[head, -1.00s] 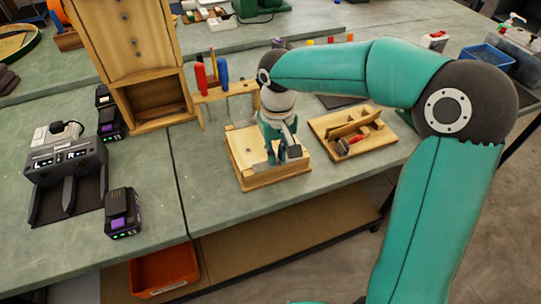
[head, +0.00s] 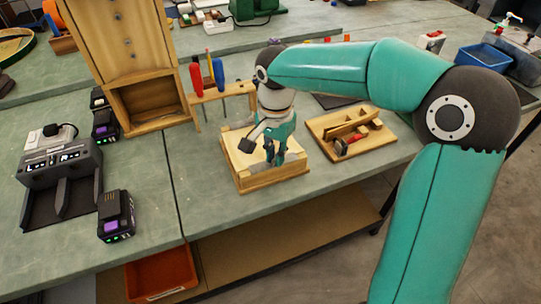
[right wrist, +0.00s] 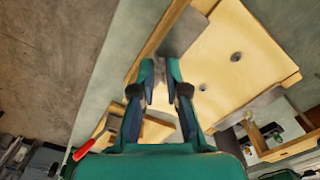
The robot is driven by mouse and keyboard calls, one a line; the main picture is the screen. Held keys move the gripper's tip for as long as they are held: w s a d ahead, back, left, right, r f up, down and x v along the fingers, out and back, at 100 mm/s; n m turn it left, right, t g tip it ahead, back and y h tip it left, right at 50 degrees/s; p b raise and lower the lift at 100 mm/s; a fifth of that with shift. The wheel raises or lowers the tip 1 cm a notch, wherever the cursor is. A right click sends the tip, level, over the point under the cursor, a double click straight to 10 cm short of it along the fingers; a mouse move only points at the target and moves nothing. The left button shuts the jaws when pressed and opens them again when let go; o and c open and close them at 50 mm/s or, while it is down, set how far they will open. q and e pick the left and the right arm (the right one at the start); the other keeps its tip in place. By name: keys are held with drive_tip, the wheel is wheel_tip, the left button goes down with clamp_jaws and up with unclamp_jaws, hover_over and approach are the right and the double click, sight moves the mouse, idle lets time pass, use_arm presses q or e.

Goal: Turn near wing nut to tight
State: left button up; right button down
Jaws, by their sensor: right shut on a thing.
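A pale wooden board with a raised rim (head: 240,186) lies on the bench. My right gripper (head: 273,162) points down at its near part. In the right wrist view the fingertips of my right gripper (right wrist: 161,68) are close together at the board (right wrist: 222,75), beside a grey metal plate (right wrist: 184,32). They are shut on the near wing nut, which is mostly hidden between them, so its angle and tightness cannot be told. My left gripper is not in view.
A wooden tray (head: 372,146) with a tool stands right of the board. A wooden tool rack (head: 228,93) and a tall wooden cabinet (head: 152,122) stand behind. A charger (head: 62,165) and battery (head: 116,216) are at the left. Bench surface left of the board is clear.

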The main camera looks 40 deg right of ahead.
sight(273, 160)
drive_tip(key=m, duration=0.4)
drive_tip(key=shift+a+m+b, duration=0.3)
drive_tip(key=shift+b, duration=0.05)
drive_tip(key=shift+w+m, duration=0.1)
drive_tip(key=shift+m, duration=1.8)
drive_tip(key=shift+r, duration=0.1)
drive_tip(key=c, duration=1.2)
unclamp_jaws()
wheel_tip(273, 160, up, 12)
drive_tip(key=shift+d+f, duration=0.1)
